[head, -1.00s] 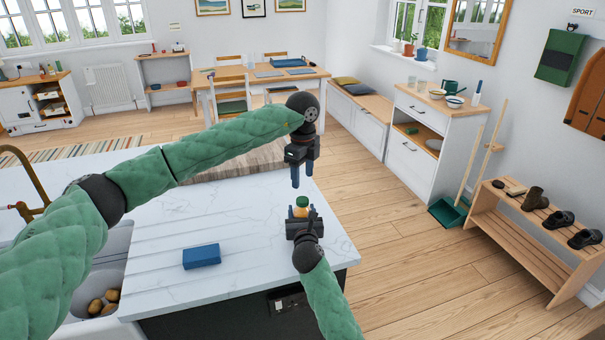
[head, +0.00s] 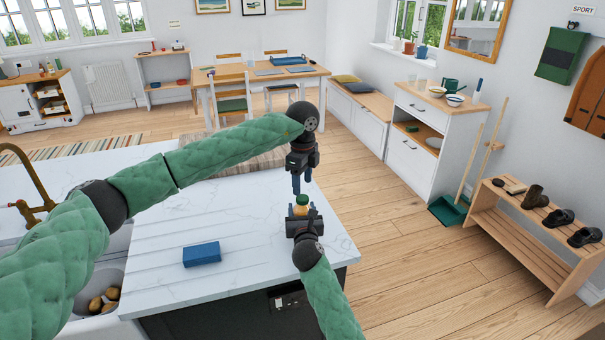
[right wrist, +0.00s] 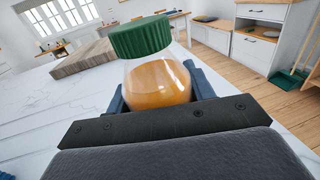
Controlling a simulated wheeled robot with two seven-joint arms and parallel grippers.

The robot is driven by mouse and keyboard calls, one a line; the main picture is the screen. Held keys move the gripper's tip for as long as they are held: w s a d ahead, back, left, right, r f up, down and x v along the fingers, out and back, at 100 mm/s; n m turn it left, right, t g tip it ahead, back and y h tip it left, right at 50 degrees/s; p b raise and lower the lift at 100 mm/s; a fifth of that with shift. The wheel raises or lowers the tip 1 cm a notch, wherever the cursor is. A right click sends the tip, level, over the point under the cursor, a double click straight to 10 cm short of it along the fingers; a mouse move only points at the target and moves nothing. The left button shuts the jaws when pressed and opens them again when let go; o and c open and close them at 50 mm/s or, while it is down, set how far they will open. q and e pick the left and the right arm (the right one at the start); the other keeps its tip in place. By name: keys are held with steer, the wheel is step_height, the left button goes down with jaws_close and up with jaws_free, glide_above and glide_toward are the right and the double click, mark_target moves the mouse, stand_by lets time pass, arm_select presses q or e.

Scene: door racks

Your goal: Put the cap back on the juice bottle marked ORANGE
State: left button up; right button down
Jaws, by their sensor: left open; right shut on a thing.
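The juice bottle (right wrist: 158,82), clear with orange juice, stands between the fingers of my right gripper (head: 304,224). My right gripper is shut on it at the counter's right part; the bottle also shows small in the head view (head: 301,211). A green ridged cap (right wrist: 139,38) sits on top of the bottle's neck; I cannot tell whether it is screwed down. No ORANGE marking is readable. My left gripper (head: 302,181) points down just above the cap (head: 302,199), open, with a finger to each side and nothing visible between them.
A blue box (head: 202,254) lies on the white counter (head: 170,222) left of the bottle. A sink with round brown items (head: 104,300) is at the lower left. A wooden board (right wrist: 85,58) lies beyond the bottle. The counter's right edge is close to the bottle.

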mark_target(302, 197)
arm_select(q)
steer(key=shift+f, duration=2.5)
steer(key=c, duration=1)
steer(key=shift+c, duration=0.2)
